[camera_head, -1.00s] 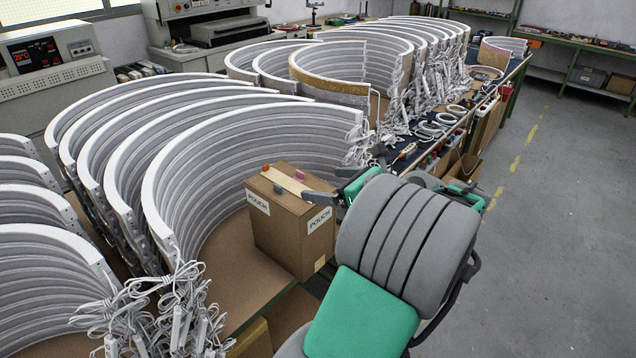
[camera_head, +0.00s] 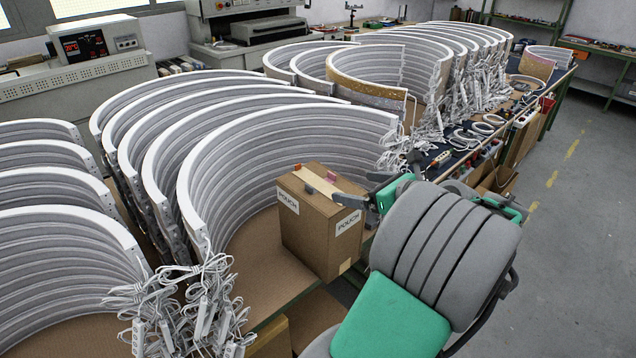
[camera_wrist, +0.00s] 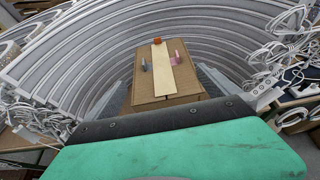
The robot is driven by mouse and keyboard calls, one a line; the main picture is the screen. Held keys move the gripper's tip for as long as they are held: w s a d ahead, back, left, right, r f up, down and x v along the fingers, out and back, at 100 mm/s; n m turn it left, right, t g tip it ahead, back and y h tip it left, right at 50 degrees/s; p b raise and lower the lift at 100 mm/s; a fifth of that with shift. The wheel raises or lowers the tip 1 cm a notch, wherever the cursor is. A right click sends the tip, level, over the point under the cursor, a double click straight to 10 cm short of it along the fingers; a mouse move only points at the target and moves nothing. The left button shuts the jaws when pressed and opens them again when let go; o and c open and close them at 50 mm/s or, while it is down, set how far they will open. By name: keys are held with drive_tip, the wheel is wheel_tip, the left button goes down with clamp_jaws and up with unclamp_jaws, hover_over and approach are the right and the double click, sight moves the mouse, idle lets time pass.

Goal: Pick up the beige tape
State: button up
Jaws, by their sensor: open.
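A beige strip of tape (camera_head: 316,181) lies lengthwise along the top of a brown cardboard box (camera_head: 312,237). In the wrist view the beige tape (camera_wrist: 163,70) runs down the middle of the box top (camera_wrist: 187,84), flat against it. I cannot tell whether it is stuck down. Small pieces lie beside it: an orange one (camera_wrist: 157,41) at its far end and two pinkish-grey ones (camera_wrist: 175,59) at its sides. My gripper (camera_head: 378,180) is open and empty, right of the box in the head view. In the wrist view its fingers (camera_wrist: 166,80) stand apart on either side of the box.
Tall stacks of curved white panels (camera_head: 290,135) surround the box on the left and behind. Tangled white cables and plugs (camera_head: 200,310) hang at the front left. More cables lie on the table at right. The grey floor (camera_head: 585,230) on the right is clear.

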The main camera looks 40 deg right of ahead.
sight(299, 165)
idle(0.3)
drive_tip(key=shift+w, duration=0.2)
drive_tip(key=shift+c, duration=0.7)
drive_tip(key=w, duration=0.5)
drive_tip(key=w+f, duration=0.1)
drive_tip(key=w, duration=0.9)
drive_tip(key=shift+w+a+f, duration=0.2)
drive_tip(key=shift+w+a, duration=0.1)
drive_tip(key=shift+a, duration=0.05)
drive_tip(key=c, duration=0.7)
drive_tip(key=x, duration=0.3)
drive_tip(key=p+x, duration=0.1)
drive_tip(key=x, duration=0.2)
drive_tip(key=shift+d+f, duration=0.15)
drive_tip(key=shift+f, duration=0.35)
drive_tip(key=c, duration=0.4)
